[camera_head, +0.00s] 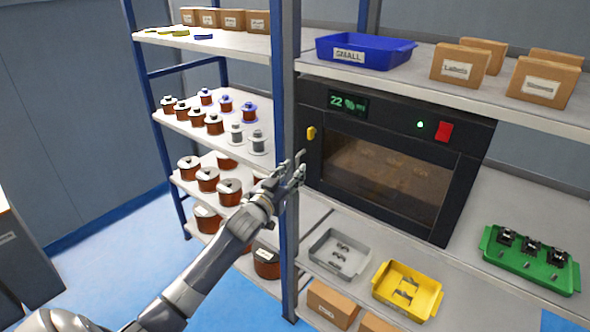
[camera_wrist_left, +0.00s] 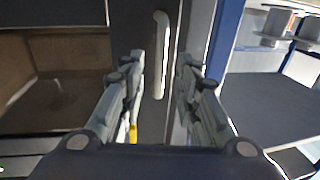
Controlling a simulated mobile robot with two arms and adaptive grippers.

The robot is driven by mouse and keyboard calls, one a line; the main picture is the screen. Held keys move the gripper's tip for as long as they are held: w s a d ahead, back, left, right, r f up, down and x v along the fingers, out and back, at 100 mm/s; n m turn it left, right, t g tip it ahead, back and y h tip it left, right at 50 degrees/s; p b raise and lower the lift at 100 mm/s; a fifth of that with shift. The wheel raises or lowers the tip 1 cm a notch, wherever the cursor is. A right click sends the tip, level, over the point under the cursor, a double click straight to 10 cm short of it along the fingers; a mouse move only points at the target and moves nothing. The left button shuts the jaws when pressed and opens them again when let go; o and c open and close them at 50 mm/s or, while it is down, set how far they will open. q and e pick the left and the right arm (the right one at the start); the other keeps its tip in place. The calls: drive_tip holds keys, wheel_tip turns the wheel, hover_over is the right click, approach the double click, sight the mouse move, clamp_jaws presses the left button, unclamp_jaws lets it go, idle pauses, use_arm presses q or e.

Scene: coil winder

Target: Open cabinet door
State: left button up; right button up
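The cabinet is a black oven-like box (camera_head: 460,130) on the right shelf unit, with a dark window in its shut door (camera_head: 385,180). In the left wrist view the door's window (camera_wrist_left: 60,80) is at the left, and a pale upright bar handle (camera_wrist_left: 161,55) stands beside it. My left gripper (camera_head: 299,168) is at the door's left edge, by the blue post. Its fingers (camera_wrist_left: 160,75) are apart, with the handle showing between them; I cannot tell whether they touch it. In the head view the handle is hard to make out behind the gripper. My right gripper is out of view.
A yellow knob (camera_head: 311,132) sits above my left gripper. A blue post (camera_head: 286,100) stands close beside it.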

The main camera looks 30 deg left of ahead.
use_arm(q)
drive_tip(key=shift+w+a, duration=0.1)
drive_tip(key=shift+w, duration=0.85)
clamp_jaws()
drive_tip(key=shift+s+f, duration=0.1)
drive_tip(key=shift+s, duration=0.05)
